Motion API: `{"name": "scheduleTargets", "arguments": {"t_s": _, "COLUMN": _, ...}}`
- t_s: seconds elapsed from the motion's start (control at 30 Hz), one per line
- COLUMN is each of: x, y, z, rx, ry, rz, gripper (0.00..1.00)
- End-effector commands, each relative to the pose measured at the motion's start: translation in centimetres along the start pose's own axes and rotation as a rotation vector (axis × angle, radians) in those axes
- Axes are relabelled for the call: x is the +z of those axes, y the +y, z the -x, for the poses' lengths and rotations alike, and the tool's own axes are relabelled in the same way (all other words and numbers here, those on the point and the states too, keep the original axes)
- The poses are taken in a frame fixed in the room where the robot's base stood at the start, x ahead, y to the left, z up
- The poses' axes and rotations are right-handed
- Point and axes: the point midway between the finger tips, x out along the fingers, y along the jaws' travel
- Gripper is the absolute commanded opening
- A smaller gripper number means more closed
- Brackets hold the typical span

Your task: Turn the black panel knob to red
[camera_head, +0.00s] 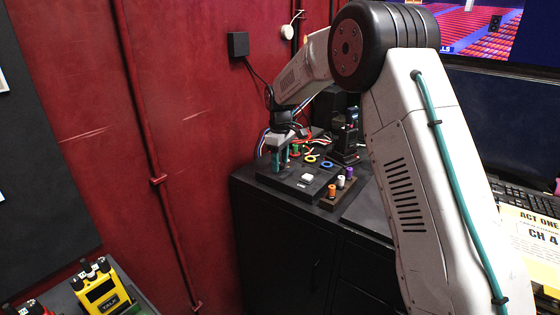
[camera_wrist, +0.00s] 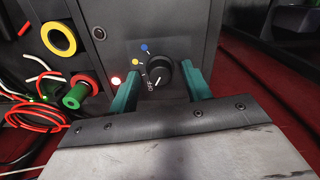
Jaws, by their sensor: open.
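The black panel knob (camera_wrist: 158,73) shows in the wrist view on the face of a black panel (camera_wrist: 180,24). Its white pointer line aims down toward the white OFF lettering (camera_wrist: 153,87). Around it are a blue dot (camera_wrist: 144,47), a yellow dot (camera_wrist: 135,62) and a glowing reddish-white dot (camera_wrist: 115,80) at the left. My gripper (camera_wrist: 161,74) is open, with one teal finger on each side of the knob; I cannot tell whether they touch it. In the head view my gripper (camera_head: 280,162) is over the panel's left end and the knob is hidden.
A green spool (camera_wrist: 75,96), a yellow ring (camera_wrist: 58,39) and red cables (camera_wrist: 38,113) lie left of the knob. In the head view a white button (camera_head: 307,178) and a stand with orange (camera_head: 332,191) and purple (camera_head: 349,172) pegs are to the right. A red wall rises behind.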

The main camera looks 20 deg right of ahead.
Motion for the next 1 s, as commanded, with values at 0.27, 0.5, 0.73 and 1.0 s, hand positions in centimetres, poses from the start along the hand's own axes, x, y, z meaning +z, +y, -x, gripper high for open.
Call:
{"name": "scheduleTargets", "arguments": {"t_s": 0.27, "x": 0.03, "y": 0.03, "z": -0.08, "rx": 0.000, "ry": 0.000, "rz": -0.001, "gripper": 0.37}}
{"name": "scheduleTargets", "arguments": {"t_s": 0.5, "x": 0.04, "y": 0.04, "z": -0.06, "rx": 0.000, "ry": 0.000, "rz": -0.001, "gripper": 0.04}}
{"name": "scheduleTargets", "arguments": {"t_s": 0.73, "x": 0.05, "y": 0.03, "z": -0.05, "rx": 0.000, "ry": 0.000, "rz": -0.038, "gripper": 0.04}}
{"name": "scheduleTargets", "arguments": {"t_s": 1.0, "x": 0.06, "y": 0.00, "z": -0.04, "rx": 0.000, "ry": 0.000, "rz": -0.196, "gripper": 0.04}}
